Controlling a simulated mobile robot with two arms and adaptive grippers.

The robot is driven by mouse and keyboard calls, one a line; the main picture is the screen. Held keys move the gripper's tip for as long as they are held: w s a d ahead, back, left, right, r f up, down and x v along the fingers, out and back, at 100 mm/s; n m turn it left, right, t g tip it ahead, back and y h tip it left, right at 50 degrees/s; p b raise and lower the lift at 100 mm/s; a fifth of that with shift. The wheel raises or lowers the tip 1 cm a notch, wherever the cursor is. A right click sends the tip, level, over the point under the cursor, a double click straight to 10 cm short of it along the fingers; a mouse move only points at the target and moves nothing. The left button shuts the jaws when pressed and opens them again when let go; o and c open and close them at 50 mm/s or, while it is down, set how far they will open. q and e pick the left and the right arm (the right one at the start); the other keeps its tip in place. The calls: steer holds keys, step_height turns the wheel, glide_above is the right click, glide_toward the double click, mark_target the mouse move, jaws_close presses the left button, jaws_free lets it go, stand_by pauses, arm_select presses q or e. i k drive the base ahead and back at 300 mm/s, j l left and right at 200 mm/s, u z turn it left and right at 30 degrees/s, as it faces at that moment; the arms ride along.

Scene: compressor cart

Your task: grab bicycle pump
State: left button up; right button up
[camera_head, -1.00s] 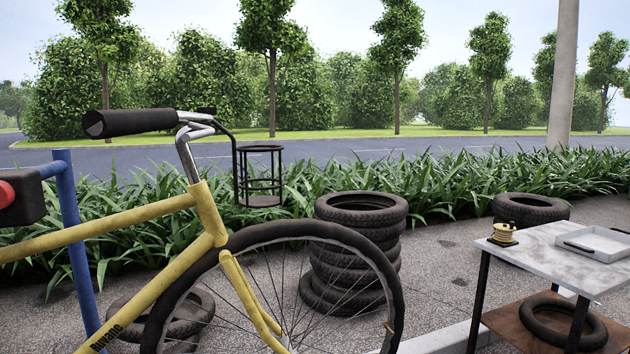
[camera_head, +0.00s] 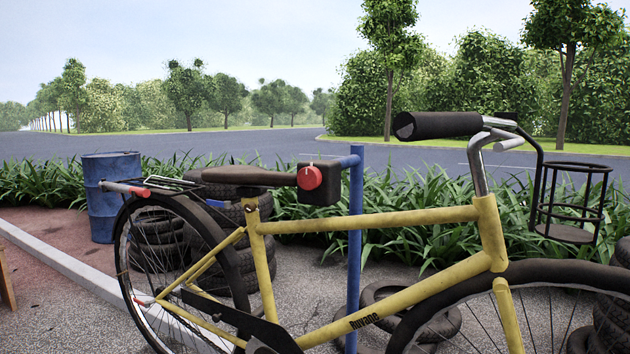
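No bicycle pump can be made out in the head view. A yellow bicycle (camera_head: 400,222) stands across the foreground, with its handlebar at the right and its rear wheel at the left. Neither of my grippers shows in this view. The ground behind the bicycle is partly hidden by its frame and wheels.
A blue post (camera_head: 356,240) with a dark box and red knob (camera_head: 310,177) stands by the bicycle. Stacked tires (camera_head: 235,215) and a blue barrel (camera_head: 108,195) are behind it. A pale curb (camera_head: 75,268) runs at the left, with open paving beside it.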

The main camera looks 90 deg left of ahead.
mark_target(144, 193)
steer(key=u, duration=2.65)
